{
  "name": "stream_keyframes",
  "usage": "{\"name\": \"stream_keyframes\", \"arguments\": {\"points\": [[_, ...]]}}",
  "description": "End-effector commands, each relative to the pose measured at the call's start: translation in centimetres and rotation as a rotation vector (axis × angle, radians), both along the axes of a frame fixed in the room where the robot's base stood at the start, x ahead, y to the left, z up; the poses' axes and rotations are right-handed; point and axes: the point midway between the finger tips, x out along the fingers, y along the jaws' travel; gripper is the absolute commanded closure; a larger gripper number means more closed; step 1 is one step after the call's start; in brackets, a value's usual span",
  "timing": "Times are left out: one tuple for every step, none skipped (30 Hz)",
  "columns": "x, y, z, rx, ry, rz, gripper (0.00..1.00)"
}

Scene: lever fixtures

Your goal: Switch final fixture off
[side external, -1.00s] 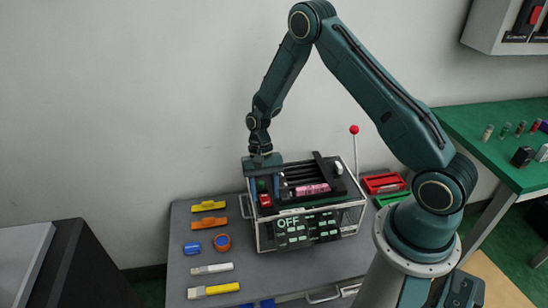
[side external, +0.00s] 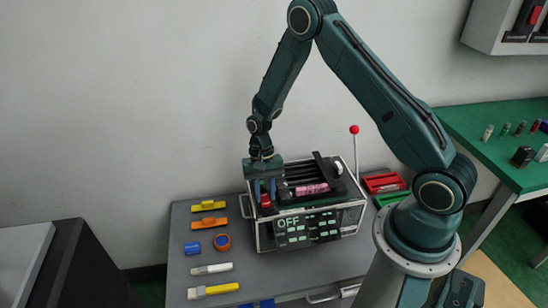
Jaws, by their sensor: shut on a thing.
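The fixture is a box with clear sides and a metal frame (side external: 364,216) on the grey table. Its front panel (side external: 307,229) has a dark display reading "OFF" in pale letters. A small red handle (side external: 265,201) stands at the left end of its top. My gripper (side external: 265,193) points down over that end, its fingers shut on the red handle, which they partly hide. A pink cylinder (side external: 312,188) lies among dark bars on the top. A thin lever with a red ball (side external: 354,130) stands upright at the back right.
On the table's left lie a yellow piece (side external: 208,206), an orange piece (side external: 209,223), a blue block (side external: 192,248), a round orange-and-blue piece (side external: 222,242) and two brushes (side external: 213,290). A red tray (side external: 384,182) sits right of the fixture. A green bench (side external: 480,115) stands farther right.

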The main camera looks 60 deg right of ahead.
Motion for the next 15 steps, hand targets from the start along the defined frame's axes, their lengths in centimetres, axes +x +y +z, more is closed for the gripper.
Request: {"name": "stream_keyframes", "arguments": {"points": [[-0.08, 0.23, 0.08, -0.016, -0.018, 0.002, 0.96], [-0.12, 0.27, 0.06, -0.027, -0.029, 0.002, 0.96], [-0.15, 0.31, 0.07, -0.041, -0.042, 0.002, 0.96], [-0.2, 0.34, 0.08, -0.051, -0.053, 0.002, 0.96], [-0.21, 0.36, 0.08, -0.062, -0.064, 0.002, 0.96], [-0.27, 0.43, 0.08, -0.075, -0.077, 0.002, 0.96], [-0.31, 0.48, 0.07, -0.085, -0.086, 0.002, 0.96], [-0.33, 0.47, 0.06, -0.095, -0.095, 0.002, 0.96], [-0.36, 0.48, 0.07, -0.105, -0.106, 0.001, 0.96], [-0.4, 0.5, 0.07, -0.111, -0.113, 0.002, 0.96], [-0.39, 0.5, 0.09, -0.117, -0.12, 0.001, 0.96], [-0.39, 0.49, 0.1, -0.124, -0.125, 0.002, 0.96], [-0.39, 0.49, 0.11, -0.126, -0.128, 0.002, 0.96], [-0.38, 0.48, 0.11, -0.128, -0.132, 0.002, 0.96], [-0.38, 0.48, 0.11, -0.13, -0.133, 0.002, 0.96]]}}
